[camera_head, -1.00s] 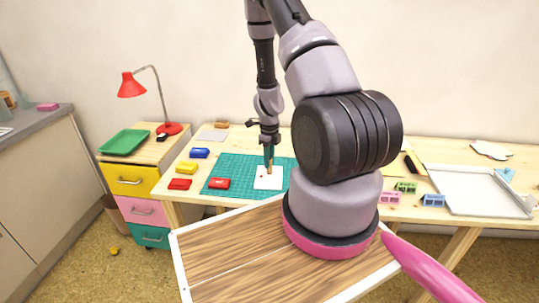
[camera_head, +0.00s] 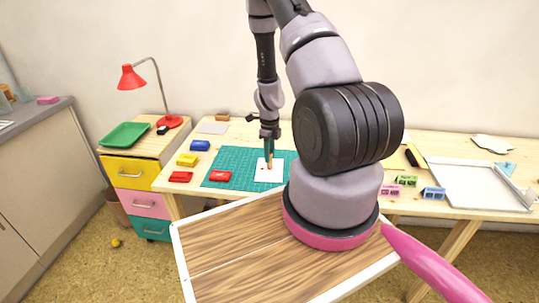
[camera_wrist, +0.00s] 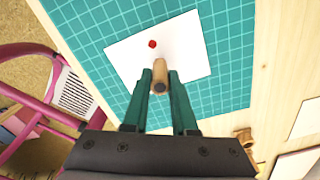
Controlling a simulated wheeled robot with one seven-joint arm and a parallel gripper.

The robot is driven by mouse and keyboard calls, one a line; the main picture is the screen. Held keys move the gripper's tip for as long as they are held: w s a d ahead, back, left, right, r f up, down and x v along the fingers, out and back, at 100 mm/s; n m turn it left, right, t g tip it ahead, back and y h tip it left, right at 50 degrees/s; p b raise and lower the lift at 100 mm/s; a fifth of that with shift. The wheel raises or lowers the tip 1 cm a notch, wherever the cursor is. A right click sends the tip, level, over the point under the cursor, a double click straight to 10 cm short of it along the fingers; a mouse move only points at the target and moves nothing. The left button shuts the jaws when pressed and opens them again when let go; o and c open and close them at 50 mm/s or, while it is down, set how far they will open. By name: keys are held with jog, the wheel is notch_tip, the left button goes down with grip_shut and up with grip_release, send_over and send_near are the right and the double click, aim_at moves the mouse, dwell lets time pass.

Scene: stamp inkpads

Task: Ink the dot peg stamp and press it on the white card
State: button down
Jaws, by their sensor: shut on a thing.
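My gripper (camera_head: 268,156) is shut on the wooden peg stamp (camera_wrist: 161,72), which stands between its two teal fingers. It is over the white card (camera_head: 268,177); the card also shows in the wrist view (camera_wrist: 190,48). A single red dot (camera_wrist: 152,44) is on the card, just beyond the peg in the wrist view. The peg's lower end points to the card; I cannot tell its exact height. A red inkpad (camera_head: 220,176) lies on the teal cutting mat (camera_head: 232,160), left of the card.
Another red inkpad (camera_head: 180,177), a yellow inkpad (camera_head: 187,160) and a blue inkpad (camera_head: 200,145) line the table's left side. Small coloured blocks (camera_head: 405,181) and a large white tray (camera_head: 475,187) are at the right. A red lamp (camera_head: 132,78) stands at the left.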

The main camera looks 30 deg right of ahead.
jog(key=shift+s+f, duration=0.1)
jog(key=shift+f, duration=0.45)
dwell(1.3)
jog(key=shift+r, duration=0.2)
jog(key=shift+r, duration=0.4)
jog(key=shift+r, duration=2.8)
